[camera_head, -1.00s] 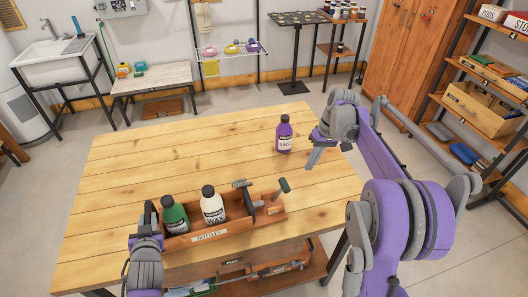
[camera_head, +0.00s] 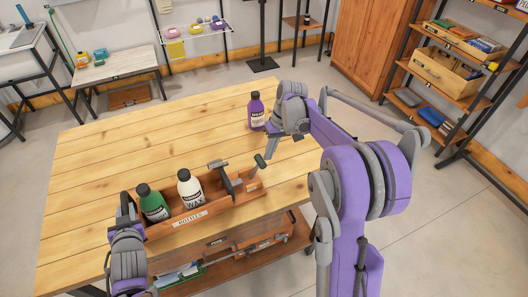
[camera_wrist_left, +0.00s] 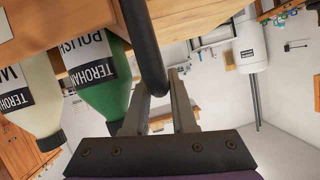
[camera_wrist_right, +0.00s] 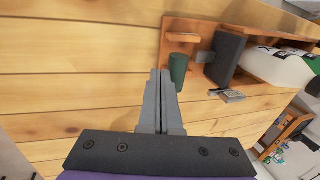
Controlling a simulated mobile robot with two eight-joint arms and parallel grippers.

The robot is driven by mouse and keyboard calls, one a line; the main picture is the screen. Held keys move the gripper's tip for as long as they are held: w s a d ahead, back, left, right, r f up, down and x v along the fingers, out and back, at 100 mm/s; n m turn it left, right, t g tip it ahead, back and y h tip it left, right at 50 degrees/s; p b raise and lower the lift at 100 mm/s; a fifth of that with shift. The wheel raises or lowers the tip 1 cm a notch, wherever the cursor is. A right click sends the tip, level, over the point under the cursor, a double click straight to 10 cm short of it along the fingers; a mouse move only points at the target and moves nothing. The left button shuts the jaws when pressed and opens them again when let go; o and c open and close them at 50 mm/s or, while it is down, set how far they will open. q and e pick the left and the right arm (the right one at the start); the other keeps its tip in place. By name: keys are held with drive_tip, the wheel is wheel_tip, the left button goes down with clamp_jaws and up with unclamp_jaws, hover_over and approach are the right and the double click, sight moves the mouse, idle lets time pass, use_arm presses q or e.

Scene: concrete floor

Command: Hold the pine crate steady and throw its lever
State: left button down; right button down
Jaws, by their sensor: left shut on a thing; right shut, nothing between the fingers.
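The pine crate (camera_head: 190,218), labelled BOTTLES, sits on the wooden table. It holds a green bottle (camera_head: 152,202) and a white bottle (camera_head: 190,188). A lever with a green grip (camera_head: 260,161) rises at its right end; the grip also shows in the right wrist view (camera_wrist_right: 178,70). My left gripper (camera_wrist_left: 160,95) is shut on the black handle (camera_wrist_left: 146,45) at the crate's left end. My right gripper (camera_wrist_right: 160,80) is shut and empty, its fingertips close beside the green grip; I cannot tell whether they touch.
A purple bottle (camera_head: 256,112) stands on the table (camera_head: 110,150) behind the crate, near my right gripper. A hammer-like grey piece (camera_head: 217,164) sticks up by a dark block (camera_head: 228,184) in the crate. The table's left and back areas are clear.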

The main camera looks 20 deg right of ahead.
drive_tip(key=shift+a+r+h, duration=0.2)
drive_tip(key=shift+a+h, duration=0.15)
drive_tip(key=shift+h, duration=0.05)
drive_tip(key=shift+s+a+r+h, duration=0.1)
drive_tip(key=shift+a+r+h, duration=0.35)
drive_tip(key=shift+a+h, duration=0.35)
drive_tip(key=a+h, duration=0.5)
drive_tip(key=a, duration=0.5)
drive_tip(key=shift+s+a+h, duration=0.15)
drive_tip(key=shift+s+h, duration=0.1)
drive_tip(key=shift+h, duration=0.05)
drive_tip(key=shift+a, duration=0.1)
